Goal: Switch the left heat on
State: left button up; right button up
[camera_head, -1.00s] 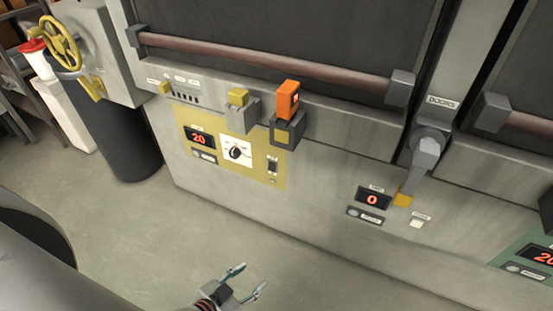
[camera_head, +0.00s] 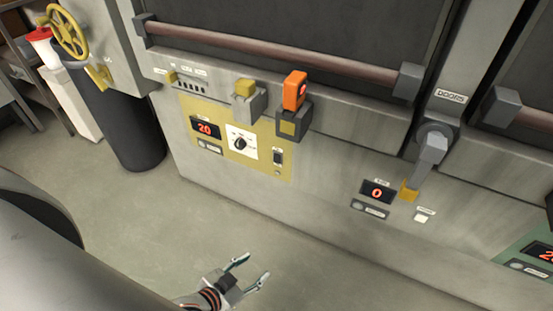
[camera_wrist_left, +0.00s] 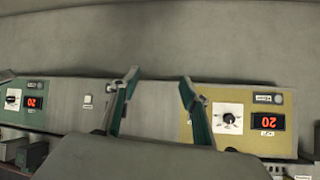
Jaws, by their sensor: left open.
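The yellow left control panel (camera_head: 187,104) is on the front of the grey cabinet. It carries a red display (camera_head: 205,129) reading 20, a black knob (camera_head: 240,143) on a white plate, and a small dark switch (camera_head: 278,157) to the knob's right. Its label is too small to read. My left gripper (camera_head: 252,268) is open and empty, low in front of the cabinet and apart from the panel. In the left wrist view the panel appears upside down, with the knob (camera_wrist_left: 229,118) right of the open fingers (camera_wrist_left: 158,80). My right gripper is out of view.
A grey lever (camera_head: 432,150) and a display reading 0 (camera_head: 377,193) are to the right. A dark bin (camera_head: 127,125) stands left. The floor in front is clear.

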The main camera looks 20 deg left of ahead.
pick_arm(q)
jog(key=shift+c, duration=0.4)
jog(key=shift+a, duration=0.1)
jog(key=c, duration=0.6)
jog(key=shift+w+a+f+b, duration=0.1)
jog(key=shift+w+a+b, duration=0.25)
jog(key=shift+w+a, duration=0.15)
grip_shut()
jog(key=w+a+r+m+h+b, duration=0.3)
jog(key=w+a+m+h+b, duration=0.2)
jog(key=w+a+m+b, duration=0.3)
jog(key=w+a+r+m+h+b, duration=0.4)
jog(key=w+a+m+b, duration=0.4)
jog(key=w+m, duration=0.6)
jog(key=shift+a+r+m+h+b, duration=0.2)
jog(key=shift+m+h+b, duration=0.1)
jog(key=shift+h+b, duration=0.55)
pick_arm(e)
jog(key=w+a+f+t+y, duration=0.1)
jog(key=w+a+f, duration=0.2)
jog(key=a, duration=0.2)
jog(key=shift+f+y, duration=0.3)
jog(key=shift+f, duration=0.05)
